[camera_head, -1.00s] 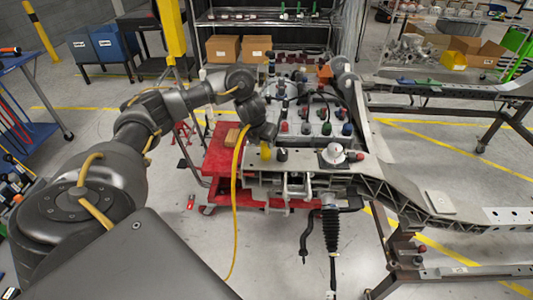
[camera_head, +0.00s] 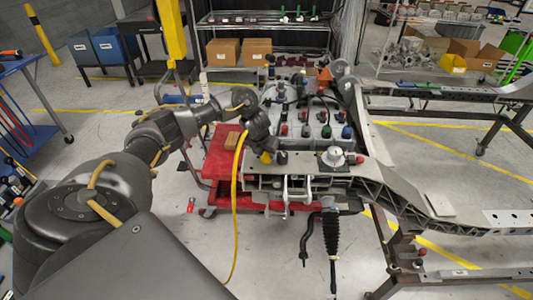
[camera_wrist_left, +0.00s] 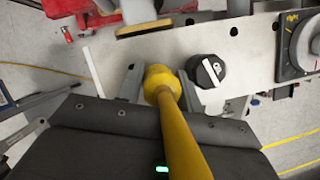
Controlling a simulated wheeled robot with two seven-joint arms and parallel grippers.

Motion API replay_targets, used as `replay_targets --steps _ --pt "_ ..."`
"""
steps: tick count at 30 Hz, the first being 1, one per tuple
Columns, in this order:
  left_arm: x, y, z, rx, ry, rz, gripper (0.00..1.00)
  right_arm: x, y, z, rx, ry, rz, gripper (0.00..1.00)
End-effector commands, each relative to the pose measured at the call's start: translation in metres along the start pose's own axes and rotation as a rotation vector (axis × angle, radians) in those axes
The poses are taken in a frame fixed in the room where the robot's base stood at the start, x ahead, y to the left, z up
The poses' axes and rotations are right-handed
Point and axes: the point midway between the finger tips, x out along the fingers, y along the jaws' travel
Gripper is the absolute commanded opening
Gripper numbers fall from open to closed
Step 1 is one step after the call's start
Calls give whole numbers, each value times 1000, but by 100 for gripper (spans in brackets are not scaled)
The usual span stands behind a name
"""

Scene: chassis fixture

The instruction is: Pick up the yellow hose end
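The yellow hose end (camera_head: 266,157) stands at the left end of the grey chassis plate, partly hidden by my left gripper (camera_head: 264,149). In the left wrist view, the rounded yellow end (camera_wrist_left: 157,80) lies between the two fingers of the left gripper (camera_wrist_left: 160,88), one on each side. The fingers are spread and look slightly apart from it. A yellow length runs from the end back toward the camera. My right gripper is not in view.
A black knob (camera_wrist_left: 207,71) stands close beside the right finger. A round grey fixture (camera_head: 333,156) is farther right on the chassis. A yellow hose (camera_head: 234,205) hangs at the left.

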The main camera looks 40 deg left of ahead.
Motion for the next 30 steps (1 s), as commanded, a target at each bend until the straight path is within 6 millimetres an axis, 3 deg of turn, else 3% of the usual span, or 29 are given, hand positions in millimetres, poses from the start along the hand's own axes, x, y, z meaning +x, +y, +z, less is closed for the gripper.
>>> replay_targets --steps 1,6,14,20,23,30 --pt "0 0 0 0 0 0 23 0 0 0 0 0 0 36" --pt "0 0 0 0 0 0 3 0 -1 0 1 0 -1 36" --pt "-1 0 1 0 -1 0 3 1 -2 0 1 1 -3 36" --pt "-14 0 7 -1 -5 -1 3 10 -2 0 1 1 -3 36" --pt "-32 0 14 1 -7 -1 3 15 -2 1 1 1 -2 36" --pt "-109 2 -6 5 -8 2 3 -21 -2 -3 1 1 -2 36"
